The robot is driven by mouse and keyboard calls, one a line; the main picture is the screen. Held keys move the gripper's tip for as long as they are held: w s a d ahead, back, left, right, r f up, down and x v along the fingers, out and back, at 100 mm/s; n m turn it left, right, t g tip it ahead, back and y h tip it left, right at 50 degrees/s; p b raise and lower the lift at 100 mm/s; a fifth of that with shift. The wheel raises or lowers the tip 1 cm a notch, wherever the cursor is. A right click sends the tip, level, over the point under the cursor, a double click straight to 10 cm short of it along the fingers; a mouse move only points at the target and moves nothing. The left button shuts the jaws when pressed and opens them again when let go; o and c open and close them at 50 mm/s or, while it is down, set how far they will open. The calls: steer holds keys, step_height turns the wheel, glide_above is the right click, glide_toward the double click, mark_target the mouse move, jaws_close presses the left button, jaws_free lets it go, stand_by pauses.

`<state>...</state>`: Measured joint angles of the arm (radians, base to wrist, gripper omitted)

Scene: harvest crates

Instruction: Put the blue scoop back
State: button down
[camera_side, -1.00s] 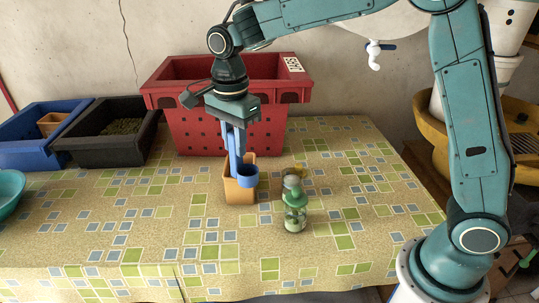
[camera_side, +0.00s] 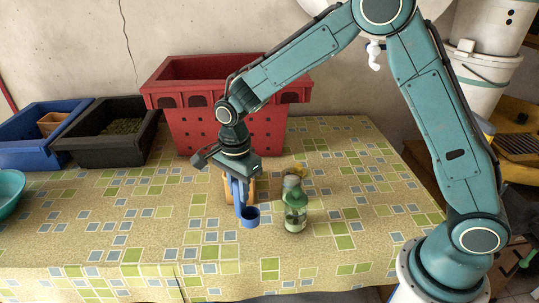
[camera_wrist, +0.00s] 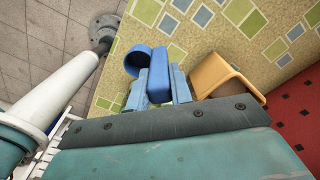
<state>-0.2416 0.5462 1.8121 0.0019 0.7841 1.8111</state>
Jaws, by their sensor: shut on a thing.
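The blue scoop (camera_side: 250,217) has a round cup and a flat upright handle. It hangs from my gripper (camera_side: 238,185) in front of the orange holder (camera_side: 253,190), low over the tablecloth; I cannot tell if it touches. My gripper is shut on the scoop's handle. In the wrist view the scoop's cup (camera_wrist: 136,59) sticks out to the left of the fingers. The orange holder (camera_wrist: 222,76) is right of the scoop there, apart from it. In the side view my gripper and the scoop's handle hide most of the holder.
A jar with a green top (camera_side: 296,212) stands close to the right of the scoop, with a yellowish jar (camera_side: 292,178) behind it. A red crate (camera_side: 190,128) stands behind. Black (camera_side: 95,150) and blue (camera_side: 30,155) crates are at the left. The front of the table is clear.

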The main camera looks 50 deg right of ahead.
mark_target(240, 210)
steer(key=shift+f, duration=1.4)
steer(key=shift+f, duration=0.15)
steer(key=shift+f, duration=2)
steer(key=shift+f, duration=0.1)
steer(key=c, duration=1.3)
jaws_free()
steer(key=shift+o, duration=0.2)
step_height(240, 210, up, 12)
steer(key=shift+f, duration=0.1)
steer(key=shift+r, duration=0.25)
